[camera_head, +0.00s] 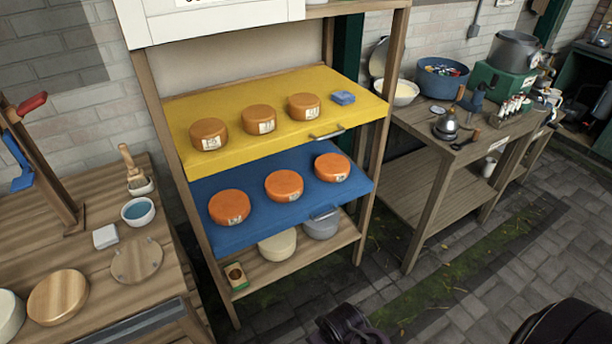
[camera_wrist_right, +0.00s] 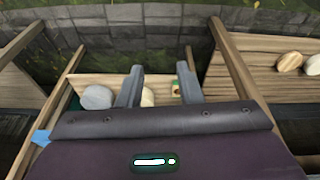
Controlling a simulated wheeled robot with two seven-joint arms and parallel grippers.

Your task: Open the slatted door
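A white framed panel (camera_head: 250,21) closes off the upper left of the wooden shelf unit in the head view. Only its lower part shows, with a label at the top edge of the picture. No slats or handle can be clearly made out, so I cannot tell whether it is the slatted door. My right gripper (camera_wrist_right: 160,88) shows in the right wrist view with its two grey fingers apart and nothing between them. It points toward the shelf's lower part. My left gripper is in neither view.
The shelf has a yellow tray (camera_head: 235,145) and a blue tray (camera_head: 265,213), both bearing orange cheese wheels, with front handles. A wooden workbench (camera_head: 90,265) stands at left and a side table (camera_head: 425,140) at right.

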